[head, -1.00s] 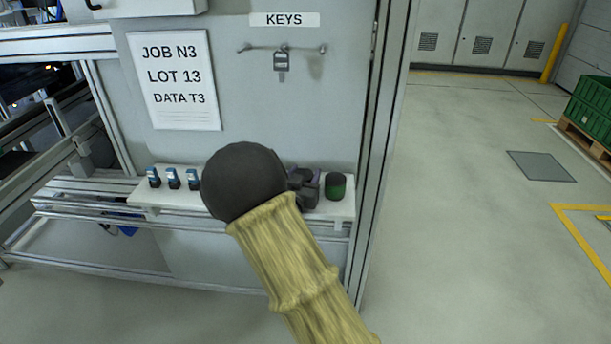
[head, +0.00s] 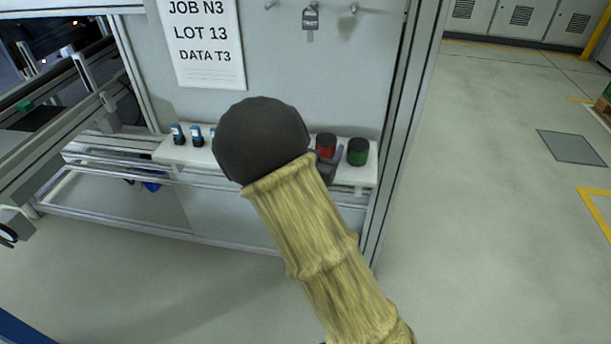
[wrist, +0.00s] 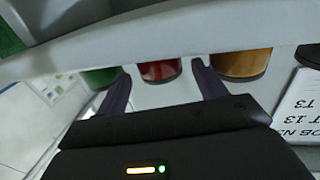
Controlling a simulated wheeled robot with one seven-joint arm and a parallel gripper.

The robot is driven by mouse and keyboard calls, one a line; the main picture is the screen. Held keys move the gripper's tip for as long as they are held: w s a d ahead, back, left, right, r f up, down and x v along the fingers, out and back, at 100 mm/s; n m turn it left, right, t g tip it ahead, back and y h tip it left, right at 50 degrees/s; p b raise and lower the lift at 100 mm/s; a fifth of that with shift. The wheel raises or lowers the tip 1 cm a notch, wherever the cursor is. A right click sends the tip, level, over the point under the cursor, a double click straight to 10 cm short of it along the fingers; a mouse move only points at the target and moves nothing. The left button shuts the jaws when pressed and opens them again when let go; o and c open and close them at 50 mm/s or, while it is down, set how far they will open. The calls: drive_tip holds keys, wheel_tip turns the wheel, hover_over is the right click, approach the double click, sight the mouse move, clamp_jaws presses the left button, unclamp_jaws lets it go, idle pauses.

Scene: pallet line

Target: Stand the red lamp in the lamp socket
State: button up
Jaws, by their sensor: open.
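The red lamp (head: 326,145) stands on the white shelf, just left of a green lamp (head: 357,152). In the wrist view, which is upside down, the red lamp (wrist: 160,70) shows between my two fingers, with a gap on each side. My gripper (wrist: 161,72) is open, its fingertips level with the lamp. In the head view my gripper (head: 333,163) is partly hidden behind my dark wrist. I cannot make out the lamp socket in either view.
An amber lamp (wrist: 245,64) stands on the other side of the red one, close to a finger; the green lamp (wrist: 101,77) is close to the other. Small blue-topped items (head: 196,134) stand on the shelf (head: 170,153) at left. A grey panel rises behind.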

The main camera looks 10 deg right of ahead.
drive_tip(key=v, duration=1.2)
drive_tip(key=shift+s+a, duration=0.15)
drive_tip(key=shift+a, duration=0.05)
drive_tip(key=shift+r, duration=0.1)
wheel_tip(320, 180, down, 6)
drive_tip(key=d+n+g+y, duration=0.2)
drive_tip(key=g+y, duration=0.4)
drive_tip(key=y, duration=0.1)
drive_tip(key=s+d+n+g+y, duration=0.1)
drive_tip(key=s+d+n+g, duration=0.1)
drive_tip(key=s, duration=0.5)
drive_tip(key=s+d+n+g, duration=0.1)
drive_tip(key=s+d+g, duration=0.3)
drive_tip(key=s, duration=0.4)
drive_tip(key=shift+r+n+g+y, duration=0.3)
drive_tip(key=shift+n+g+y, duration=0.1)
drive_tip(key=shift+g, duration=0.2)
